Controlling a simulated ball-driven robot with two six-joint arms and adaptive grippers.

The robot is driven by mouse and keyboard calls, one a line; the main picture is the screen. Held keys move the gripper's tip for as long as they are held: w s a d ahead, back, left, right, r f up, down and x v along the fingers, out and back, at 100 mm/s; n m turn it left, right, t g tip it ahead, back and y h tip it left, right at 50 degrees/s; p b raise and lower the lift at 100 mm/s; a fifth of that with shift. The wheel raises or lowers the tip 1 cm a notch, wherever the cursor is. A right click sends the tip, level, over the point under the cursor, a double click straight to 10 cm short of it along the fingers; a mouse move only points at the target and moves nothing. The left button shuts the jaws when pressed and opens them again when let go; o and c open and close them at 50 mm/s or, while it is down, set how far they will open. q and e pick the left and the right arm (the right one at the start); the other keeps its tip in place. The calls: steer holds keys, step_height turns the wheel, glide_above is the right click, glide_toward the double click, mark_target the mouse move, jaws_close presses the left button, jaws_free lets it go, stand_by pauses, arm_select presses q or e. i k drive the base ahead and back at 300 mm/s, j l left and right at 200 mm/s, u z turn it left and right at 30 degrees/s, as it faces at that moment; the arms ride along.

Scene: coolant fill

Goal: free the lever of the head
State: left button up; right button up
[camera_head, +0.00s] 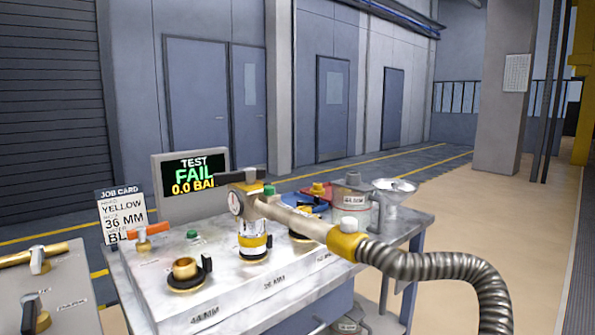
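The filling head (252,228) stands upright on the bench, seated on or over a port in the middle row. It has a round gauge (235,203) and a beige pipe (300,222) running right to a yellow collar (344,243) and a ribbed grey hose (430,266). A black lever (240,175) lies roughly level across its top. I cannot tell whether the lever is locked. Where the head meets the port is partly hidden. Neither of my grippers shows in this view.
A screen (190,175) reads TEST FAIL, 0.0. A job card (123,215) reads yellow, 36 MM. An open brass port (186,270) stands front left of the head. A grey container (351,198) and funnel (393,190) stand behind. A panel with handles (55,290) is at left.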

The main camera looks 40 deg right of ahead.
mark_target(250, 175)
steer(key=z, duration=0.8)
